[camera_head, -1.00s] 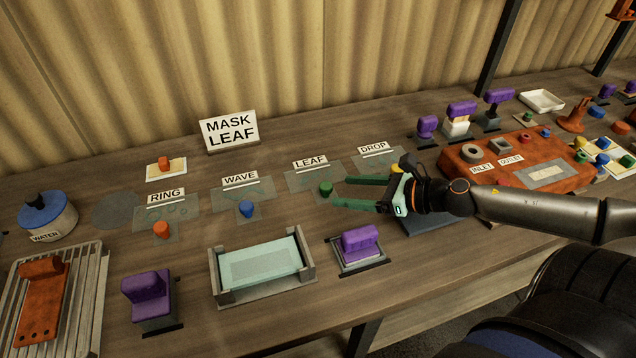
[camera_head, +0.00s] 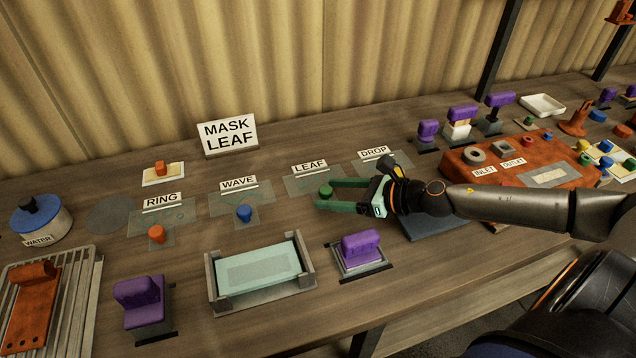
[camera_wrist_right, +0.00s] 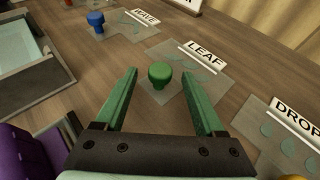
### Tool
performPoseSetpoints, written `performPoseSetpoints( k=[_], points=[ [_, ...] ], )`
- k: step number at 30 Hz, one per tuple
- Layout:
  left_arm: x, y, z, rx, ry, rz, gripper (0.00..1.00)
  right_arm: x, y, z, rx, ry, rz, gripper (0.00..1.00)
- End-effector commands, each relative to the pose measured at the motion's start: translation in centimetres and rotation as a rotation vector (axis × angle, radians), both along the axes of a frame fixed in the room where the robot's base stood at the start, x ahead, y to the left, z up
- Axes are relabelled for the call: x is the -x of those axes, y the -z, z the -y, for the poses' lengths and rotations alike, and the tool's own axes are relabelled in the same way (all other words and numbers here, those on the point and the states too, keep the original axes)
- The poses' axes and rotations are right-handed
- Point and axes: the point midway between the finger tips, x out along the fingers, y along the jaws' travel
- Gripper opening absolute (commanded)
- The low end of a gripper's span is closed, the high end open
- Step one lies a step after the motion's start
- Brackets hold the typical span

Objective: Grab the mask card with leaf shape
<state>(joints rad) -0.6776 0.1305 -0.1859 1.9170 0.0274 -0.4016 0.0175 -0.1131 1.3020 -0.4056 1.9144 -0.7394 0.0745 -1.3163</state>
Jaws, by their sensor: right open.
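The leaf mask card (camera_head: 312,181) is a translucent sheet with a white LEAF label and a green knob (camera_head: 326,191) near its front edge. It lies flat on the bench between the WAVE and DROP cards. In the right wrist view the green knob (camera_wrist_right: 160,74) stands between the tips of my right gripper's two green fingers, with a gap on each side. My right gripper (camera_head: 325,195) is open and comes in from the right, low over the card. My left gripper is not in view.
The WAVE card (camera_head: 258,192) with a blue knob lies to the left, and the DROP card (camera_head: 368,164) to the right. A MASK LEAF sign (camera_head: 228,135) stands behind. A grey tray holder (camera_head: 304,268) and a purple-handled block (camera_head: 361,247) stand in front.

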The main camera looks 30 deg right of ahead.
Motion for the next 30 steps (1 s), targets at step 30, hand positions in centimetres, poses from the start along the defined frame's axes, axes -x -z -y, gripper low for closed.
performPoseSetpoints(
  k=[30],
  points=[
    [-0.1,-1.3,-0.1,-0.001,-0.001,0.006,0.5,-1.7,0.8,-1.1,0.001,0.0,0.0,0.36]
  ],
)
